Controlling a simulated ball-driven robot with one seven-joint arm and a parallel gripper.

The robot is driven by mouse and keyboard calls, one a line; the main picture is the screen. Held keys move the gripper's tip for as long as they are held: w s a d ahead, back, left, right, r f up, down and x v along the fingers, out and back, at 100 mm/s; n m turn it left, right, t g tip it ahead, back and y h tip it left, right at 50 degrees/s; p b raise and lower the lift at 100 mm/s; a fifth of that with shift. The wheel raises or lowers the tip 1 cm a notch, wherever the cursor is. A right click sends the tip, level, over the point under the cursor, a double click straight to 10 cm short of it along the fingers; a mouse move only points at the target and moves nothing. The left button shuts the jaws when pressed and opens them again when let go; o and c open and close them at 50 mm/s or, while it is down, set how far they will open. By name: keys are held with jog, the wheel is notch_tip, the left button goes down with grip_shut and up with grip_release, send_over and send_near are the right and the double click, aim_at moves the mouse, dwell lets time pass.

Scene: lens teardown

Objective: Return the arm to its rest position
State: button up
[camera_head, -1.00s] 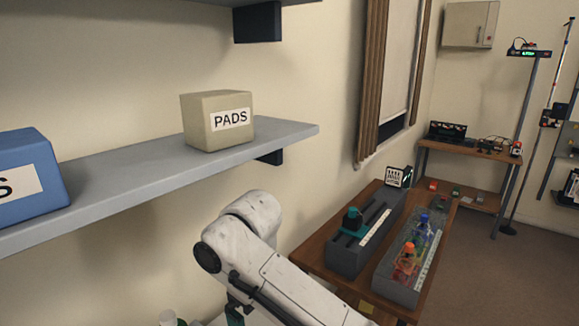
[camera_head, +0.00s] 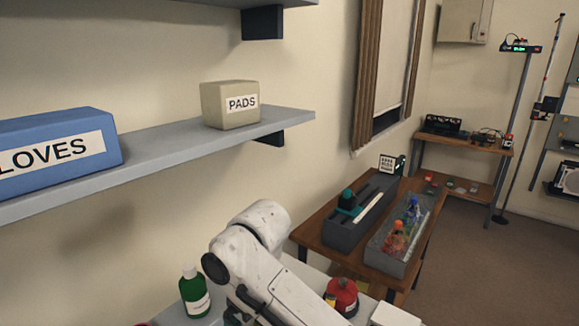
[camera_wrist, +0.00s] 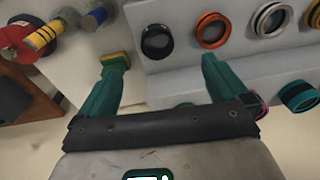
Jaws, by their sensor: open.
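My gripper (camera_wrist: 163,64) is open in the wrist view, its two teal fingers spread wide apart. No object is held between them. A yellow and green piece (camera_wrist: 117,58) shows at the left fingertip; I cannot tell if it is part of the finger.
A wall shelf (camera_head: 160,165) holds a blue GLOVES box (camera_head: 60,150) and a PADS box (camera_head: 230,105) above my arm. A green bottle (camera_head: 194,292) and a red round container (camera_head: 342,297) stand close to the arm. A teal ring (camera_wrist: 299,95) lies right of the fingers.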

jog(key=s+d+f+y, duration=0.1)
jog(key=f, duration=0.1)
jog(key=s+f+m+y, duration=0.1)
jog(key=f, duration=0.1)
jog(key=s+d+f+m+t+y, duration=0.1)
jog(key=s+f, duration=0.1)
jog(key=shift+d, duration=0.35)
jog(key=s+d+f+m+t+h, duration=0.1)
jog(key=s+d+f+m, duration=0.2)
jog(key=s+d, duration=0.5)
jog(key=s+d+f+m+t+h, duration=0.2)
jog(key=s+d, duration=0.3)
jog(key=d, duration=0.7)
jog(key=s+d+f+m+t+h, duration=0.1)
jog(key=s+d+f+m, duration=0.2)
jog(key=s+d, duration=0.5)
jog(key=s+d+f+g+b, duration=0.1)
jog(key=s+f+b, duration=0.3)
jog(key=f, duration=0.4)
jog(key=s+d+f+g+b, duration=0.2)
jog(key=s+f+g+b, duration=0.1)
jog(key=f+b, duration=0.3)
jog(key=shift+s+f+m, duration=0.3)
jog(key=shift+s+f, duration=0.1)
jog(key=shift+f, duration=0.5)
